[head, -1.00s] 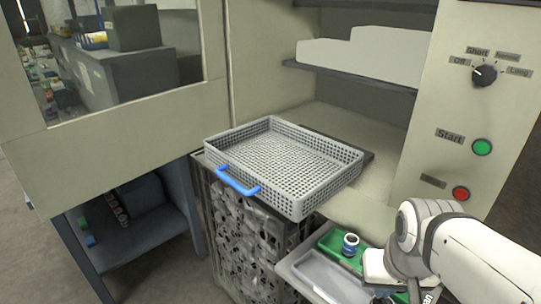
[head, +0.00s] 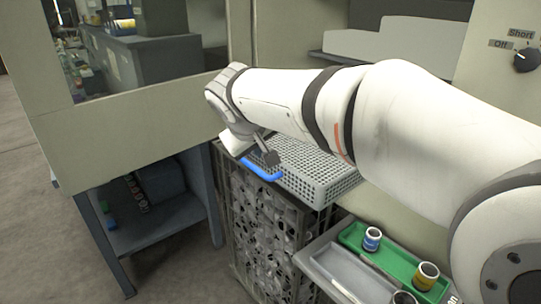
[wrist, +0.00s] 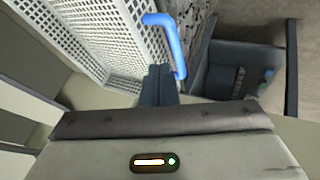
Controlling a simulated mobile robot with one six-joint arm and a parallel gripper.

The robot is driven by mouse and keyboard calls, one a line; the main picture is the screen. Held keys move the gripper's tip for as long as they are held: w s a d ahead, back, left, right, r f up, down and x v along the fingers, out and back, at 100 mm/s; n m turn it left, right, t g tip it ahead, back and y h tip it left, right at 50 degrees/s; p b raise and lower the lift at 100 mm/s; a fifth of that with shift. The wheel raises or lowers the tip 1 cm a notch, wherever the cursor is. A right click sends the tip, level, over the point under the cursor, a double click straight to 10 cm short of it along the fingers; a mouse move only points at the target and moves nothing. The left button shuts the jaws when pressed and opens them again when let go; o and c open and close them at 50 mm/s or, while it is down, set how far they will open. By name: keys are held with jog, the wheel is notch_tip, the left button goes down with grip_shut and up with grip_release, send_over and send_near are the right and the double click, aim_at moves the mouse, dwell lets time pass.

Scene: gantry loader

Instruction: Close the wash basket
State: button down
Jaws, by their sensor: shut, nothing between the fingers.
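The wash basket (head: 318,178) is a light grey perforated tray. It sticks out from the machine opening, above a mesh bin. Its blue handle (head: 262,171) is on the front side. My arm covers much of the basket in the head view. My gripper (head: 270,158) is shut and empty, close to the handle. In the wrist view, the shut fingers (wrist: 159,74) are beside the handle (wrist: 170,40) and near the basket's perforated wall (wrist: 125,32). I cannot tell whether they touch the handle.
A mesh bin (head: 265,235) of metal parts stands below the basket. A tray (head: 335,268) with a green insert and several small cans is at the lower right. A blue-grey shelf stand (head: 165,225) is at the left. A control knob (head: 526,60) is at upper right.

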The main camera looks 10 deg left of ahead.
send_near(268, 171)
jog(key=x, duration=0.4)
jog(key=shift+f, duration=0.1)
jog(key=shift+w, duration=0.2)
